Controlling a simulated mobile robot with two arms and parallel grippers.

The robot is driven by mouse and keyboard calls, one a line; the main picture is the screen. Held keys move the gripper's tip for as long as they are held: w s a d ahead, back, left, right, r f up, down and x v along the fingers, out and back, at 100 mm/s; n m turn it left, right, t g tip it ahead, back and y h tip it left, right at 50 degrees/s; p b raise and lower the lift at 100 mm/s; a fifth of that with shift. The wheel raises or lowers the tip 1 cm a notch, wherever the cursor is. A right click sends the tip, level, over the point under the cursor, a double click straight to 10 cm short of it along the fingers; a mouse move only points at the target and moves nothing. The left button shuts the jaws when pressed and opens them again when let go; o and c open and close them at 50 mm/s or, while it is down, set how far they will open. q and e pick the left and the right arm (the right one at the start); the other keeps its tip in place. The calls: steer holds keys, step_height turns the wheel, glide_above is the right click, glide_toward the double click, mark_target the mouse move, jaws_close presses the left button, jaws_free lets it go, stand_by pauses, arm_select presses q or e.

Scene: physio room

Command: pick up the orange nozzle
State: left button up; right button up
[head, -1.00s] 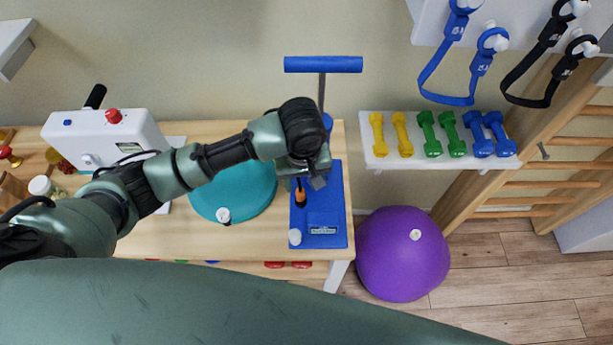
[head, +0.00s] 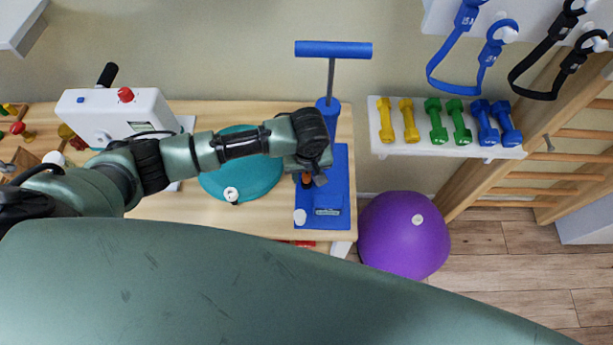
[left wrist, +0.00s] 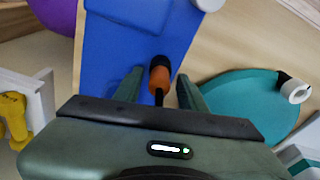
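The orange nozzle (head: 307,182), with a black end, is at the blue pump base (head: 335,209) on the wooden table; my gripper partly covers it in the head view. In the left wrist view the nozzle (left wrist: 160,80) shows between the two fingers of my left gripper (left wrist: 159,75). The fingers are apart, with gaps on both sides of the nozzle. In the head view my left gripper (head: 314,176) is over the pump base. The pump's blue handle (head: 333,49) rises behind it. My right gripper is not in view.
A teal disc cushion (head: 258,184) lies left of the pump, and a white device (head: 120,113) is further left. A purple ball (head: 403,240) is on the floor right of the table. A shelf with coloured dumbbells (head: 438,120) is on the wall.

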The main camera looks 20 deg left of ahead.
arm_select(q)
jaws_close()
steer(key=shift+r, duration=0.15)
